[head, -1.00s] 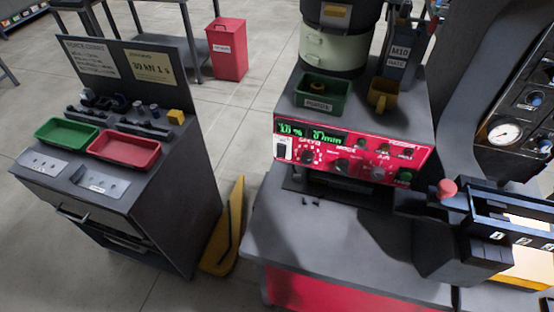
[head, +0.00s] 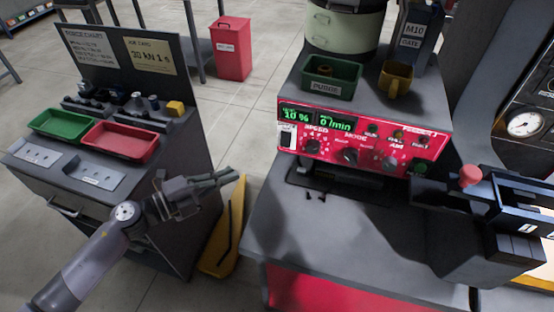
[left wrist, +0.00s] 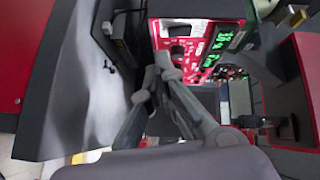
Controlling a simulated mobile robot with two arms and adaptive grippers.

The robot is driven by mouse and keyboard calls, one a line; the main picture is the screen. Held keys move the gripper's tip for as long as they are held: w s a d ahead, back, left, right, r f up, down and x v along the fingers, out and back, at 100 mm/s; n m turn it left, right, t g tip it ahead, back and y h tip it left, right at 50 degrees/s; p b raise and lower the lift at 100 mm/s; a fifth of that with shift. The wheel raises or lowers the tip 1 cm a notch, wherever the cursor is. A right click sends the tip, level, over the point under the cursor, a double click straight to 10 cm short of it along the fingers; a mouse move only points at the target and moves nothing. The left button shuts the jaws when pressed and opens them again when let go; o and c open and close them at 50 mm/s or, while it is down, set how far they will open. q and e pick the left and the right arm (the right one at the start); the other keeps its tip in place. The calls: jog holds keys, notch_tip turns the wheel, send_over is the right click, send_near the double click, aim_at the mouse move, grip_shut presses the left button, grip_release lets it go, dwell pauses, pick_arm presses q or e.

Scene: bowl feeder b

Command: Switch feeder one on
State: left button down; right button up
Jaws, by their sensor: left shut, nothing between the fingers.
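The feeder's red control panel (head: 352,158) faces me on the bench at the right in the head view. It carries green lit displays (head: 318,118) reading about 10 % and 0/min, dark knobs (head: 351,156), small lamps and a white-framed switch (head: 287,137) at its left end. The red panel (left wrist: 190,48) also shows sideways in the left wrist view, beyond my fingers. My left gripper (head: 238,174) is shut and empty, left of and apart from the panel, over the gap beside the cart. Its closed fingers (left wrist: 158,75) show in the left wrist view. My right gripper is not in view.
A dark cart (head: 160,220) with a green tray (head: 62,124) and a red tray (head: 120,141) stands left. A green purge bin (head: 331,77) and a yellow cup (head: 396,79) sit above the panel. A red-knobbed device (head: 470,176) stands right. The bench front (head: 330,235) is mostly clear.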

aim_at(285, 140)
pick_arm(q)
jog(key=s+d+r+m+g, duration=0.1)
jog(key=s+d+r+m, duration=0.1)
jog(key=shift+s+r+m+g+h, duration=0.1)
jog(key=shift+r+m+g+h, duration=0.05)
jog(key=shift+m+g+h, duration=0.2)
jog(key=w+a+p+x, duration=0.1)
jog(key=w+p+x, duration=0.1)
jog(key=x, duration=1)
jog(key=shift+w+p, duration=0.4)
jog(key=shift+w, duration=0.05)
jog(key=shift+d, duration=0.15)
